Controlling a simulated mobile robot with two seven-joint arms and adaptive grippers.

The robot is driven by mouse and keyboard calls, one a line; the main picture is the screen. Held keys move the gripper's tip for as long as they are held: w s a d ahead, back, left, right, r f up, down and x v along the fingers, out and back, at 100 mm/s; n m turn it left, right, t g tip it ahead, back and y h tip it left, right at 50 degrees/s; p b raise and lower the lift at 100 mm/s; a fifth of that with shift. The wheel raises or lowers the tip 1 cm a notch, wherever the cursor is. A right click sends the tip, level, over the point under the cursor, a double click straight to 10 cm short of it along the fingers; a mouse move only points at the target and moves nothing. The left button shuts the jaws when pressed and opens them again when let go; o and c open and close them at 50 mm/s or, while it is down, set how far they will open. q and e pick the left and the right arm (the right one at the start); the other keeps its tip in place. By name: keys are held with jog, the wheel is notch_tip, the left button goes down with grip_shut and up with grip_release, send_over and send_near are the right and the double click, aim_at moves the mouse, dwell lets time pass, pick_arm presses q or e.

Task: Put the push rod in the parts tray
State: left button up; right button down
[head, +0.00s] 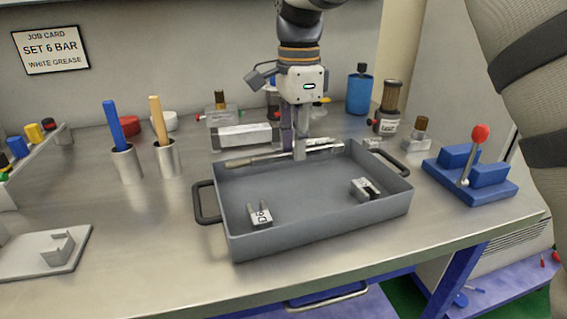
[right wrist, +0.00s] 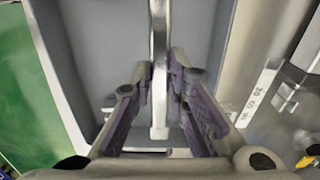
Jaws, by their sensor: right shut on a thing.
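The push rod (head: 255,159) is a long thin metal rod. My right gripper (head: 294,148) is shut on it and holds it roughly level over the back part of the parts tray. In the right wrist view the rod (right wrist: 158,50) runs between the fingers (right wrist: 160,85). The parts tray (head: 320,228) is a grey open box with dark side handles, near the table's middle; its floor also shows in the right wrist view (right wrist: 108,45). Whether the rod touches the tray's back wall I cannot tell. My left gripper is not in view.
A blue fixture with a red-knobbed lever (head: 472,172) stands right. Two cups with handled tools (head: 127,165) stand left. The tray's middle floor is clear.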

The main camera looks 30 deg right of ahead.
aim_at(304, 181)
jog(key=d+f, duration=0.1)
jog(key=w+f, duration=0.1)
jog(key=d+f, duration=0.1)
jog(key=shift+w+d+f, duration=0.25)
jog(key=shift+d+f, duration=0.05)
jog(key=shift+f, duration=0.05)
notch_tip(304, 181, down, 3)
jog(key=shift+d, duration=0.1)
jog(key=c, duration=1.6)
grip_release()
jog(key=shift+f, duration=0.15)
jog(key=shift+o, duration=0.2)
notch_tip(304, 181, up, 12)
jog(key=shift+r+b, duration=0.2)
jog(key=shift+b, duration=0.2)
